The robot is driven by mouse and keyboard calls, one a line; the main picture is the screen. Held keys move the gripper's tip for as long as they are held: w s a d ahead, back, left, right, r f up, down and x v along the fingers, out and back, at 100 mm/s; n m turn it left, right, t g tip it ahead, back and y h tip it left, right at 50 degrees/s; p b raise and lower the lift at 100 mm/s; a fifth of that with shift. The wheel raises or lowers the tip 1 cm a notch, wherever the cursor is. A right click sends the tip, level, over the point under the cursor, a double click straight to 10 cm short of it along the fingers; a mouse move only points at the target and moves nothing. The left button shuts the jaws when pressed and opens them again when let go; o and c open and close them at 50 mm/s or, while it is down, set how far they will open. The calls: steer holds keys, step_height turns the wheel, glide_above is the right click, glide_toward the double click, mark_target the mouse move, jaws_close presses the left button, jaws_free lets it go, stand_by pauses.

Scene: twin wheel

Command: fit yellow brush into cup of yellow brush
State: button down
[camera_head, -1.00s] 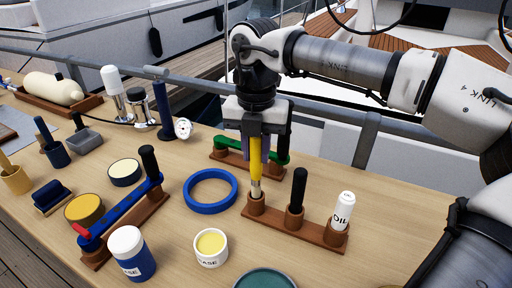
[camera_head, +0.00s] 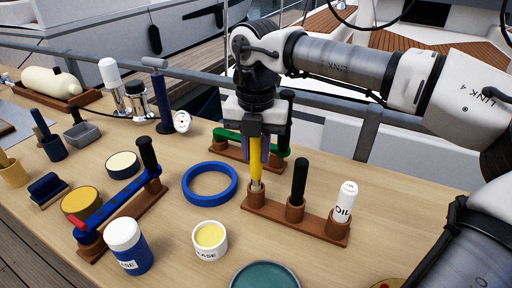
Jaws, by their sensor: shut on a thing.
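The yellow brush (camera_head: 255,158) stands upright in my gripper (camera_head: 255,145), which is shut on its yellow handle. Its lower end reaches the mouth of the left cup (camera_head: 256,196) of a brown wooden holder (camera_head: 276,213). The tip is hidden by the cup rim, so I cannot tell how deep it sits. The holder's middle cup (camera_head: 295,210) holds a black-handled tool (camera_head: 299,180). Its right cup (camera_head: 336,229) holds a white oil bottle (camera_head: 343,204).
A green-handled piece on a wooden stand (camera_head: 248,143) is close behind my gripper. A blue ring (camera_head: 188,185) lies to the left. A grease tub (camera_head: 209,240), a blue jar with a white lid (camera_head: 129,246) and a teal dish (camera_head: 264,275) are in front.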

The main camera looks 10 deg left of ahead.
steer(key=shift+f+b, duration=1.05)
steer(key=shift+f, duration=0.4)
steer(key=c, duration=1.1)
jaws_free()
steer(key=shift+r, duration=0.1)
steer(key=shift+r, duration=0.1)
step_height(320, 180, up, 14)
steer(key=shift+f+p, duration=0.2)
steer(key=shift+p, duration=0.1)
steer(key=shift+s, duration=0.1)
